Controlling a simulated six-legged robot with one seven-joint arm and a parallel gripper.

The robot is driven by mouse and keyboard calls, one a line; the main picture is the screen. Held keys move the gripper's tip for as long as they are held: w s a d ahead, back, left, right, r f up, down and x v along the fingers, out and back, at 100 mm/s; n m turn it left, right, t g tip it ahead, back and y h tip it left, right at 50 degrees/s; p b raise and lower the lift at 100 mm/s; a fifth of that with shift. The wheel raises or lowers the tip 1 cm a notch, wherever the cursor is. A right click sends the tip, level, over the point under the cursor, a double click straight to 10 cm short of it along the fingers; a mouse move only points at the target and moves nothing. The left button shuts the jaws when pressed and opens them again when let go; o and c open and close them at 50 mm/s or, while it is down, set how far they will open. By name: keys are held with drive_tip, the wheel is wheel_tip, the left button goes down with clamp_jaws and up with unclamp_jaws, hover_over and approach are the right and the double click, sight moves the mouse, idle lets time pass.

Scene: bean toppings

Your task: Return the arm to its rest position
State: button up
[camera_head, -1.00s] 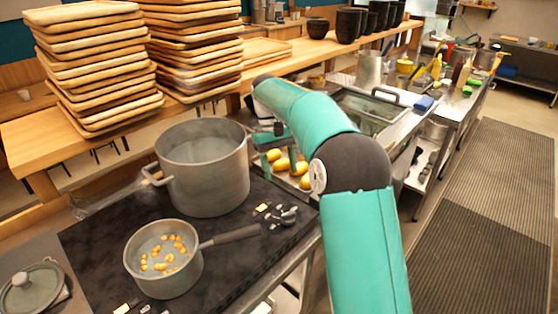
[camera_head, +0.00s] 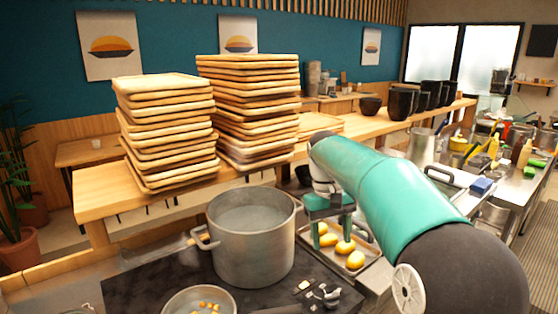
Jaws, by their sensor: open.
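My arm (camera_head: 390,190) is green and black and reaches in from the lower right. My gripper (camera_head: 332,235) hangs at its far end, fingers pointing down and spread apart, with nothing seen between them. It is just right of the large grey pot (camera_head: 252,250), in front of or above a metal tray (camera_head: 372,262) with several yellow potatoes (camera_head: 345,247). I cannot tell the height of the fingertips over the tray. A smaller pan (camera_head: 178,302) with orange beans (camera_head: 208,305) shows only in part at the bottom edge.
The black stove top (camera_head: 135,290) carries the pots. Tall stacks of wooden trays (camera_head: 168,130) stand on the wooden counter (camera_head: 100,195) behind. Black bowls (camera_head: 402,103) line its right part. A sink and a blue sponge (camera_head: 482,186) lie right of my arm.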

drive_tip(key=s+d+r+m+t, duration=0.1)
drive_tip(key=s+r+t, duration=0.25)
drive_tip(key=s, duration=1.05)
drive_tip(key=s+d+f+m+t+y, duration=0.1)
drive_tip(key=s+f+t, duration=0.3)
drive_tip(key=s, duration=0.8)
wheel_tip(320, 180, down, 3)
drive_tip(key=shift+s+r+m, duration=0.15)
drive_tip(key=shift+s+m, duration=0.15)
drive_tip(key=shift+d, duration=0.1)
drive_tip(key=c, duration=0.5)
drive_tip(key=shift+a, duration=0.2)
